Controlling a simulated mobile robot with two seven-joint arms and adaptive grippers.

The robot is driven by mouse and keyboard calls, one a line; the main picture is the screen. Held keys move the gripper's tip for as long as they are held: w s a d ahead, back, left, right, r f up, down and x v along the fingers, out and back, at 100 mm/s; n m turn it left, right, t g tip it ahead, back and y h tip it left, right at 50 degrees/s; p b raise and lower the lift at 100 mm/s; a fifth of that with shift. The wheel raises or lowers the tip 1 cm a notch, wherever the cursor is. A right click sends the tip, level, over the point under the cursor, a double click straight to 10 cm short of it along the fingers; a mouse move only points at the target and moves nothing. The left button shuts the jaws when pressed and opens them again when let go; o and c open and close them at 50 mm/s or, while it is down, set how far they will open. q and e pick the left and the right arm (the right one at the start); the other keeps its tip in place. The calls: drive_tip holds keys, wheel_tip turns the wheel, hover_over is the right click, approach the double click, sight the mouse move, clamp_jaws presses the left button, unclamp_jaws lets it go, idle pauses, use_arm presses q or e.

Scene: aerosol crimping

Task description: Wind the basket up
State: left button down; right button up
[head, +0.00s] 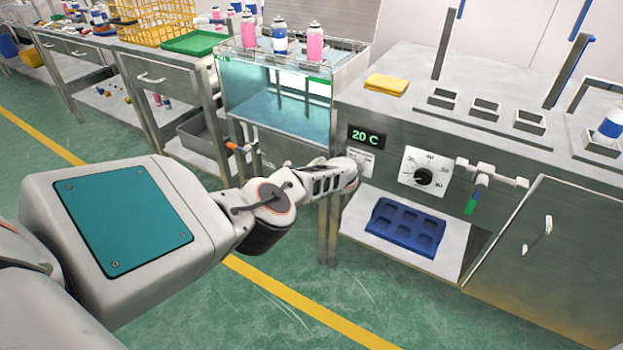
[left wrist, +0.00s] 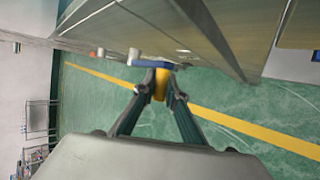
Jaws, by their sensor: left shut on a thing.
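A glass-sided water tank (head: 275,95) stands at the middle of the bench row. Pink and blue-white cans (head: 280,40) stand upright in a rack at its top; I cannot clearly make out the basket's frame. My left gripper (left wrist: 160,88) is shut on a yellow handle (left wrist: 160,80) below a blue bar (left wrist: 152,64) in the left wrist view. In the head view my left arm reaches to the tank's right front corner; its own wrist hides the fingertips and the handle. My right gripper is not in view.
Right of the tank, a steel bench carries a 20 C display (head: 367,137), a dial (head: 423,177) and a tap-like fitting (head: 483,180). A blue tray (head: 407,227) lies on the shelf below. A yellow cloth (head: 387,84) lies on top. Green floor is clear in front.

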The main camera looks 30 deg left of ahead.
use_arm(q)
drive_tip(key=shift+s+d+f+y+b, duration=0.15)
drive_tip(key=shift+f+y+b, duration=0.1)
drive_tip(key=shift+f, duration=0.25)
drive_tip(key=shift+s+d+f+y+b, duration=0.1)
drive_tip(key=shift+f+y+b, duration=0.1)
drive_tip(key=shift+f, duration=0.3)
drive_tip(key=c, duration=2.1)
unclamp_jaws()
drive_tip(key=shift+r, duration=0.1)
drive_tip(key=shift+o, duration=0.3)
drive_tip(key=shift+w+a+r, duration=0.1)
drive_tip(key=shift+w+r, duration=0.05)
drive_tip(key=shift+r, duration=0.15)
